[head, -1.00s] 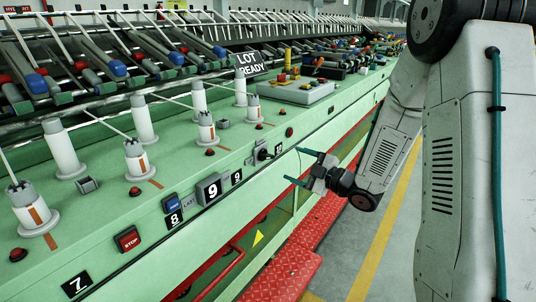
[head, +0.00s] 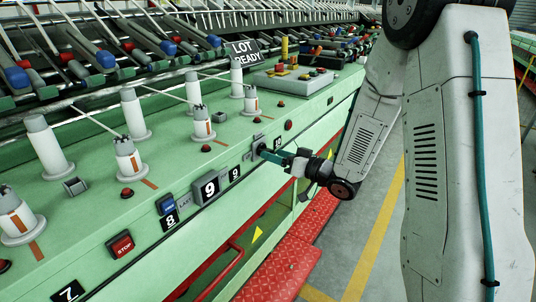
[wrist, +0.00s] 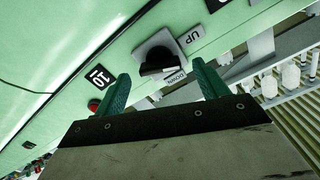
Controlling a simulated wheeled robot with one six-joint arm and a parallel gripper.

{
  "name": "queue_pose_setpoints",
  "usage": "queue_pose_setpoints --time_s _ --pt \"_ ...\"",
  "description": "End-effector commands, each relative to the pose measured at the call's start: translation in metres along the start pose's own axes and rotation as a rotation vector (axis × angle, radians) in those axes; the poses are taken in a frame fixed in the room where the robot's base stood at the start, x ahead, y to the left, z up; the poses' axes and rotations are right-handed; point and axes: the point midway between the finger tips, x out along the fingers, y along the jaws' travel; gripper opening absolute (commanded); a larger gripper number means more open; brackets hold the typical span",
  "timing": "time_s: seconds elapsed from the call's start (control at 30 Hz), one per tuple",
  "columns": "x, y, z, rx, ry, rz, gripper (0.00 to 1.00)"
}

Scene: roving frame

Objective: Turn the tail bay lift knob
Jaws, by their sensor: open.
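The lift knob (wrist: 158,62) is a black rotary knob on a grey plate, with UP and DOWN labels beside it in the wrist view. In the head view the knob (head: 262,149) is small and partly covered by my fingers. My gripper (wrist: 160,88) is open, its two teal fingers standing either side of the knob's near edge, apart from each other. In the head view my gripper (head: 272,155) reaches the green panel at the knob. I cannot tell whether the fingers touch the knob.
A "10" label (wrist: 99,76) and a red button (wrist: 94,104) lie beside the knob. The green machine face (head: 150,215) carries a STOP button (head: 121,244) and number plates. Bobbins (head: 128,160) stand on its top. A red step (head: 290,270) runs along its foot.

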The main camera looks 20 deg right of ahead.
Motion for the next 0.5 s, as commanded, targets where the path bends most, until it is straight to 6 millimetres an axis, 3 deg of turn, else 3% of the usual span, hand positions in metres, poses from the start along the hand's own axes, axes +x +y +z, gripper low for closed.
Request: queue_pose_setpoints --time_s 0.2,0.5 --pt "0.023 -0.002 0.001 -0.001 -0.001 -0.003 0.73" --pt "0.027 -0.003 0.001 -0.001 -0.002 -0.004 0.73"
